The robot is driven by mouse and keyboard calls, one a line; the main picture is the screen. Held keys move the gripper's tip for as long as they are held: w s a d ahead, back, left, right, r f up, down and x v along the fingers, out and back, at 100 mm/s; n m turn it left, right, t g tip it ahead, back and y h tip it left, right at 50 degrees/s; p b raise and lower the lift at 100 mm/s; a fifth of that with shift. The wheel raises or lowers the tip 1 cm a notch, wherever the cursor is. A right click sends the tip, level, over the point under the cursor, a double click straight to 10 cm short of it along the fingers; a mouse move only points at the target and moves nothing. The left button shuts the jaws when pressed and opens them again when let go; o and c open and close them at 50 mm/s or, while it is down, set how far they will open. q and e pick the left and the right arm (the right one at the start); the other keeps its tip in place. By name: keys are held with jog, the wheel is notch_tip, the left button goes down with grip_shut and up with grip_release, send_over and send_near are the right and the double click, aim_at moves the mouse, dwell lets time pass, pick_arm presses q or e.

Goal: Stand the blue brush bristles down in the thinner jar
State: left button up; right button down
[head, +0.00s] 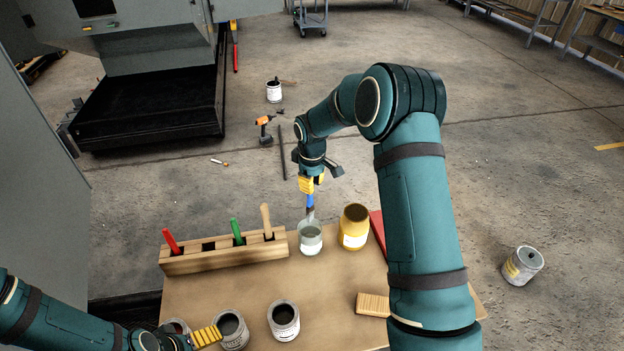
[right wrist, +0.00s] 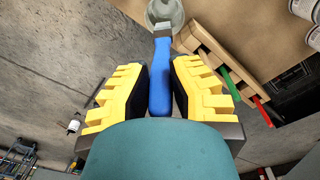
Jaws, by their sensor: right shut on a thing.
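The blue brush (head: 311,201) hangs nearly upright, bristle end down, in my right gripper (head: 312,182). In the right wrist view the yellow fingers (right wrist: 160,88) are shut on its blue handle (right wrist: 160,75), with the metal ferrule (right wrist: 162,30) pointing to the jar. The thinner jar (head: 310,242) is clear glass with a pale label and stands on the table's far side. It also shows in the right wrist view (right wrist: 177,14). The brush's lower end is at the jar mouth; I cannot tell how far inside. My left gripper (head: 207,336) is low at left, its finger opening unclear.
A wooden rack (head: 225,258) left of the jar holds red, green and tan-handled tools, with an empty slot. A yellow jar (head: 354,228) stands close to the right. Open grey cans (head: 284,320) and a wooden block brush (head: 373,304) are nearer on the table.

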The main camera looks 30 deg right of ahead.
aim_at(312, 207)
jog(key=shift+f+b, duration=0.7)
jog(key=shift+f, duration=0.7)
jog(key=shift+f+b, duration=2.55)
jog(key=shift+f, duration=1.2)
jog(key=c, duration=1)
grip_release()
jog(key=shift+o, duration=0.2)
notch_tip(312, 207, up, 12)
jog(key=shift+s+a, duration=0.15)
jog(key=shift+s, duration=0.1)
